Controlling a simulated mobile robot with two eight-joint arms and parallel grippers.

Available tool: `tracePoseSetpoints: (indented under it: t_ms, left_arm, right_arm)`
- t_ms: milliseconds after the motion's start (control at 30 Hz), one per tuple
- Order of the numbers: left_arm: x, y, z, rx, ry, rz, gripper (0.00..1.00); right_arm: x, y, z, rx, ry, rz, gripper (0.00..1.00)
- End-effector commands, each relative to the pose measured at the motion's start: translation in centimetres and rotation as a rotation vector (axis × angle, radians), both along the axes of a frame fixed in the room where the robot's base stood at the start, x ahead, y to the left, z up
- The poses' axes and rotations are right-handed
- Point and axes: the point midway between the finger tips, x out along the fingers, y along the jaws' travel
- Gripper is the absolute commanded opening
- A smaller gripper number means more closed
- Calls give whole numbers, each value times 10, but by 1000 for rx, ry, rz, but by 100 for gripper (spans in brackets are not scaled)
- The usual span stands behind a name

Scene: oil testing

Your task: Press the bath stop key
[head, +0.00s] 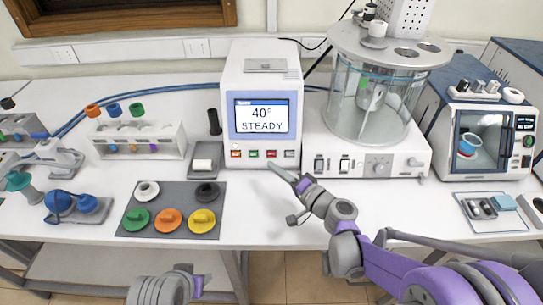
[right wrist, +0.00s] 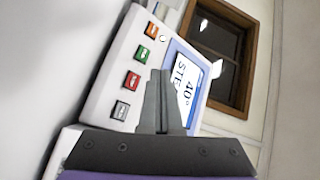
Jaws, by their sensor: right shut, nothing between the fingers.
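The white bath unit (head: 262,80) stands at the back middle of the bench. Its screen (head: 262,116) reads 40° STEADY. Under the screen is a row of keys: orange, green, red (head: 271,153) and grey (head: 289,153); their labels are too small to read. The red key (right wrist: 131,79) and grey key (right wrist: 121,110) also show in the right wrist view. My right gripper (head: 275,168) is shut and empty, its tips just in front of and below the red key; contact cannot be told. Part of my left arm's end (head: 198,286) shows low at left, its fingers unclear.
A glass cylinder vessel (head: 370,100) on a white base stands right of the unit. A rack with coloured caps (head: 138,140) and a dark mat (head: 175,233) with several coloured knobs lie left. The bench front between mat and right arm is clear.

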Motion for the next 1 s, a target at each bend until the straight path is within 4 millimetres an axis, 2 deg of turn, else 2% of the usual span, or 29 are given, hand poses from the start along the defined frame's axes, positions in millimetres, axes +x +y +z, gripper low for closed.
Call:
tracePoseSetpoints:
  t_ms: [200,400,1000]
  left_arm:
    - [-2,0,-8,0,5,0,50]
    - [-3,0,-12,0,6,0,50]
    - [-3,0,-12,0,6,0,50]
  right_arm:
    - [28,0,-13,1,1,0,0]
    - [44,0,-18,1,1,0,0]
    - [48,0,-19,0,0,0,0]
